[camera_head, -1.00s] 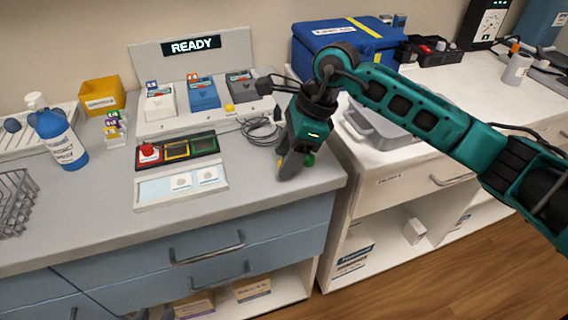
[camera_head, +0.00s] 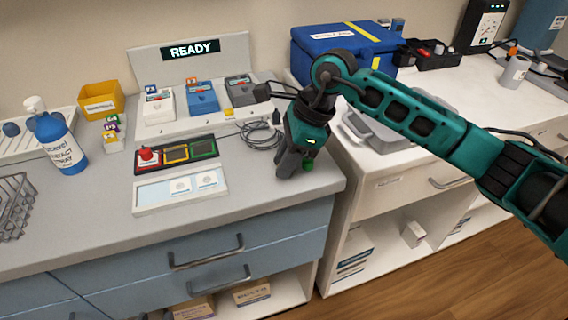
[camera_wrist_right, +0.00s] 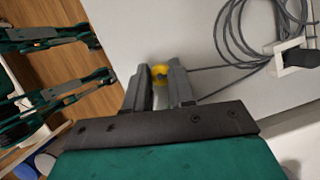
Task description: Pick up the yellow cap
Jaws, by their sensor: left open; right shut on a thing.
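The yellow cap (camera_wrist_right: 160,75) shows in the right wrist view as a small yellow ring between the two grey fingers of my right gripper (camera_wrist_right: 162,85). The gripper is shut on it. In the head view my right gripper (camera_head: 290,172) points down at the right front corner of the grey counter; its fingers hide the cap there. Only a small dark and teal part of my left gripper (camera_head: 157,314) shows at the bottom edge of the head view, low in front of the drawers.
Coiled cable (camera_head: 262,134) lies just behind my right gripper. A panel with red, yellow and green parts (camera_head: 176,153) and a pale tray (camera_head: 150,195) lie to its left. A blue bottle (camera_head: 60,150) stands further left. A white cabinet (camera_head: 375,165) adjoins on the right.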

